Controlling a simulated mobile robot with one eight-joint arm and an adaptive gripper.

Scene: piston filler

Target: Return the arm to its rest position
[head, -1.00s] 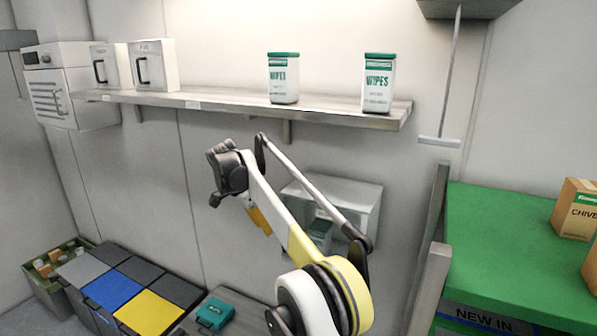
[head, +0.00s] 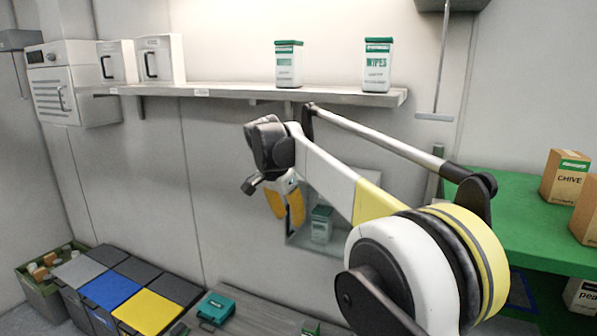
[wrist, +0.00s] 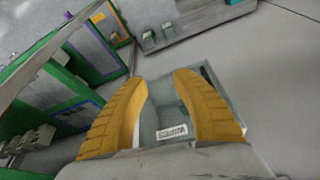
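My gripper (head: 287,205) hangs below the wrist of my bent arm in the head view, with its yellow fingers pointing down. It is in front of the wall, beside the left edge of an open grey wall box (head: 297,237). In the wrist view both yellow fingers of my gripper (wrist: 160,82) stand apart with a clear gap. A grey container with a white label (wrist: 172,133) shows beyond and between them, and I see no grip on it. My arm hides part of the wall box in the head view.
A green table (head: 500,205) with chive boxes (head: 566,177) stands at right. Coloured lidded bins (head: 150,311) and a teal case (head: 216,307) are at lower left.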

